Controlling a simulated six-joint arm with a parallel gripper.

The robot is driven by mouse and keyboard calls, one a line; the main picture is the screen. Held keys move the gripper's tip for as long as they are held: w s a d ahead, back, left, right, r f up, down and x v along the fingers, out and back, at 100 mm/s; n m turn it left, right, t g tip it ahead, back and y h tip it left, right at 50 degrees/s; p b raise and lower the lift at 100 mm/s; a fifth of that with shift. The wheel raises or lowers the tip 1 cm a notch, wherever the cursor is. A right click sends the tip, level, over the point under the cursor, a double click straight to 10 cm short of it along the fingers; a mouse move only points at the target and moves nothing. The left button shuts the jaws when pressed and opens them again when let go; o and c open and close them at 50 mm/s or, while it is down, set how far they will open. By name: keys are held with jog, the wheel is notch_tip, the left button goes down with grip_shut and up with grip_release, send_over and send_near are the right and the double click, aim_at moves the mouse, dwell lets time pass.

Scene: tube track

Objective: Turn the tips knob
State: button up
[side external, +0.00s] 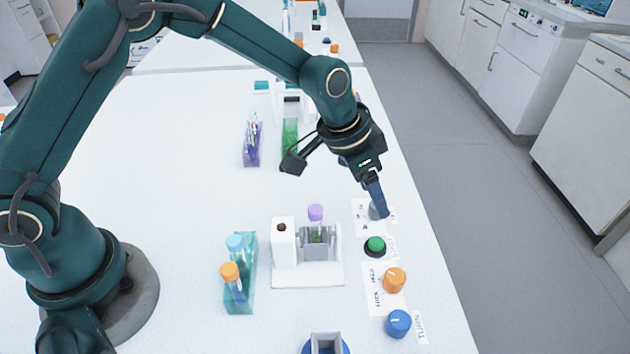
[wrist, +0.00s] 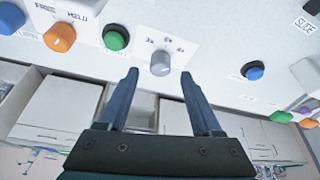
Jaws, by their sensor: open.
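A grey knob (wrist: 160,63) stands on a white label plate with small marks around it. No label that I can read says tips, so I cannot confirm which knob is the tips knob. My gripper (wrist: 159,74) is open, with its two blue fingers on either side of the grey knob in the picture and a gap at each side. In the side view my gripper (side external: 384,213) points down at the grey knob (side external: 374,211), which is partly hidden by the fingers. I cannot tell whether the fingertips are level with the knob.
A green button (side external: 375,246), an orange knob (side external: 395,280) and a blue knob (side external: 398,323) line the table's right edge in front of my gripper. A white holder (side external: 285,245) with a purple-capped tube (side external: 316,222) and a teal rack (side external: 240,290) stand to the left.

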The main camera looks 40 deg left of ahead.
jog(key=shift+v, duration=1.35)
jog(key=shift+w+a+r, duration=0.15)
jog(key=shift+r, duration=0.15)
jog(key=s+a+r+n+t, duration=0.1)
jog(key=s+a+r+t, duration=0.15)
jog(key=r, duration=0.45)
jog(key=s+a+r+n+t, duration=0.1)
jog(key=s+a+r, duration=0.1)
jog(key=a+r, duration=0.3)
jog(key=s+a+f+n+g+y, duration=0.1)
jog(key=s+a+n, duration=0.1)
jog(key=s, duration=0.6)
jog(key=s+a+f+n+y, duration=0.1)
jog(key=s+a+f+n, duration=0.1)
jog(key=s, duration=0.7)
jog(key=shift+a+g, duration=0.35)
jog(key=shift+a, duration=0.4)
